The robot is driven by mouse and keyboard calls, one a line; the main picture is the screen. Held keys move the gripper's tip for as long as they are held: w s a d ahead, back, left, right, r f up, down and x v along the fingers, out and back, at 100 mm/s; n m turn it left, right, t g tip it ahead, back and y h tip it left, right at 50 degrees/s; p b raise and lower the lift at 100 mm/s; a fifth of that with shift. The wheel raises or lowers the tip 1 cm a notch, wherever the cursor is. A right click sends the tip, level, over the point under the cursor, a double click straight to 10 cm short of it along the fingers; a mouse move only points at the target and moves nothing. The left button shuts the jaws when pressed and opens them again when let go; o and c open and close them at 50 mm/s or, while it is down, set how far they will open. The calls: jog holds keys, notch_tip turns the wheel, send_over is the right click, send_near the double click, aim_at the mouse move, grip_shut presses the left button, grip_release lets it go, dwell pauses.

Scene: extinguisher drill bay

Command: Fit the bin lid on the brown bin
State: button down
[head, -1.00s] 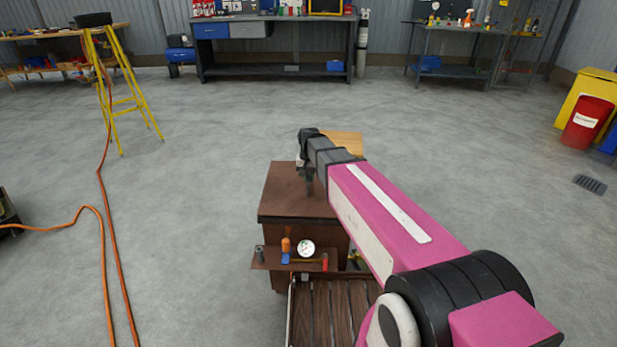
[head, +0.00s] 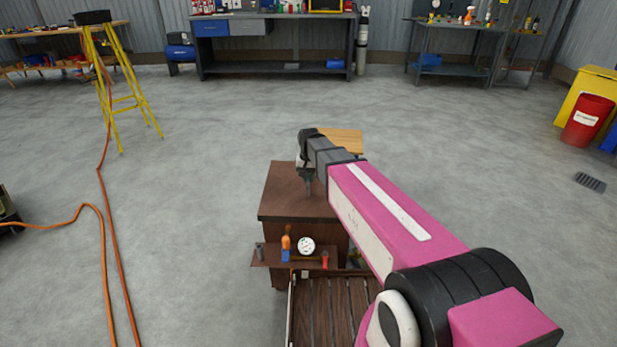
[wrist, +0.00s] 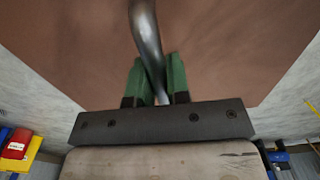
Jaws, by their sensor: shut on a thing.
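A wide brown top (head: 292,190) covers the brown bin (head: 310,235) in the head view, and I cannot tell if this top is the lid itself or how it sits. My gripper (head: 308,183) is over its far right part, pointing down and partly hidden by my arm. In the wrist view my gripper's green fingers (wrist: 155,88) are closed on a curved metal handle (wrist: 146,40). A broad flat brown surface (wrist: 85,55) fills the view beyond the handle. Where the handle joins that surface is out of frame.
A small shelf (head: 265,262) in front of the brown bin bears an orange-and-blue item (head: 286,245), a round gauge (head: 306,246) and a red item (head: 325,260). A light wooden board (head: 345,141) is behind my gripper. Orange hose (head: 104,200) lies left.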

jog(key=c, duration=1)
grip_release()
jog(key=shift+r, duration=0.1)
